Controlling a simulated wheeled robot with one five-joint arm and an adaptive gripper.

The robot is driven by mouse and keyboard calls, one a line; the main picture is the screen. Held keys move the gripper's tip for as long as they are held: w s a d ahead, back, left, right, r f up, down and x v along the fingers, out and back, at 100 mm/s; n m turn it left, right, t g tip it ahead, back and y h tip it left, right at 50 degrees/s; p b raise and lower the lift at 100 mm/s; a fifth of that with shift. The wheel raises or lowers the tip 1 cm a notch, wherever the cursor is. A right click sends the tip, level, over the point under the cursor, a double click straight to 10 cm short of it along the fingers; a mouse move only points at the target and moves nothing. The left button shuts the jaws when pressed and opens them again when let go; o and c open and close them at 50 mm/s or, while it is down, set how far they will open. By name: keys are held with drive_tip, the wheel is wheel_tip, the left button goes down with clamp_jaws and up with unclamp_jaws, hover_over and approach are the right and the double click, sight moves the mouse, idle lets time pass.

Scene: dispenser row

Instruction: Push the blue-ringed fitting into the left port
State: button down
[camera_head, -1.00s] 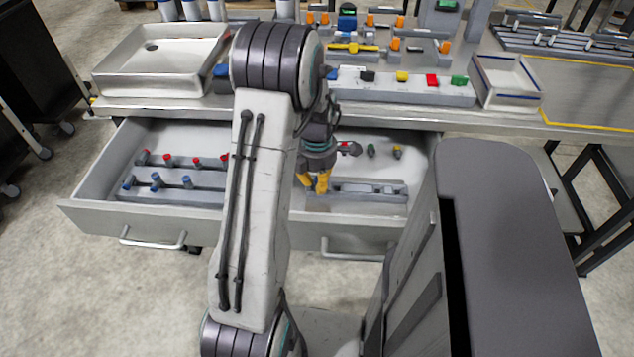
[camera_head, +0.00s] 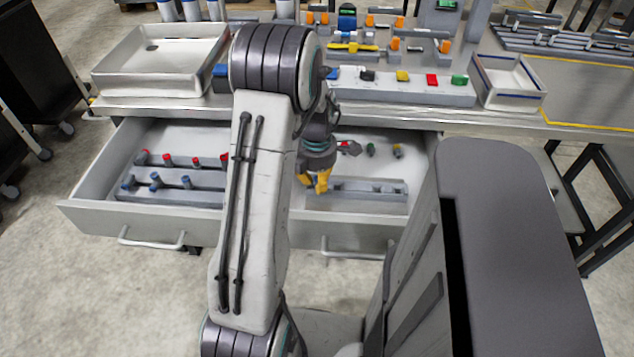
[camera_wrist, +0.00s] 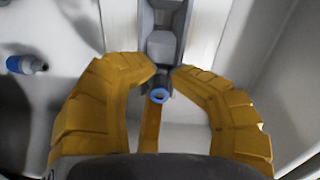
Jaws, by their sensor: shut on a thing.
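In the wrist view a blue-ringed fitting (camera_wrist: 159,95) sits between the tips of my gripper's two yellow fingers (camera_wrist: 163,84), its ring facing the camera. My gripper is shut on it. In the head view my gripper (camera_head: 317,182) is low in the right part of the open drawer, at the left end of a grey fixture (camera_head: 385,191). In the wrist view a grey fixture (camera_wrist: 160,45) runs away just beyond the fitting. I cannot tell which part is the left port, or whether the fitting touches it. The fingers hide the fixture's left end in the head view.
Another blue-ringed fitting (camera_wrist: 26,65) lies to the left in the wrist view. In the head view, racks of blue-topped fittings (camera_head: 155,178) and red-topped fittings (camera_head: 168,160) fill the left drawer part. The drawer front (camera_head: 350,233) rises close to my gripper.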

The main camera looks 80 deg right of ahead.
sight(315, 179)
drive_tip(key=c, duration=0.9)
unclamp_jaws()
drive_tip(key=shift+w+a+f, duration=0.15)
drive_tip(key=shift+a+f, duration=0.25)
drive_tip(key=shift+f, duration=0.2)
drive_tip(key=r, duration=1.2)
drive_tip(key=shift+d+r, duration=0.2)
drive_tip(key=shift+r, duration=0.15)
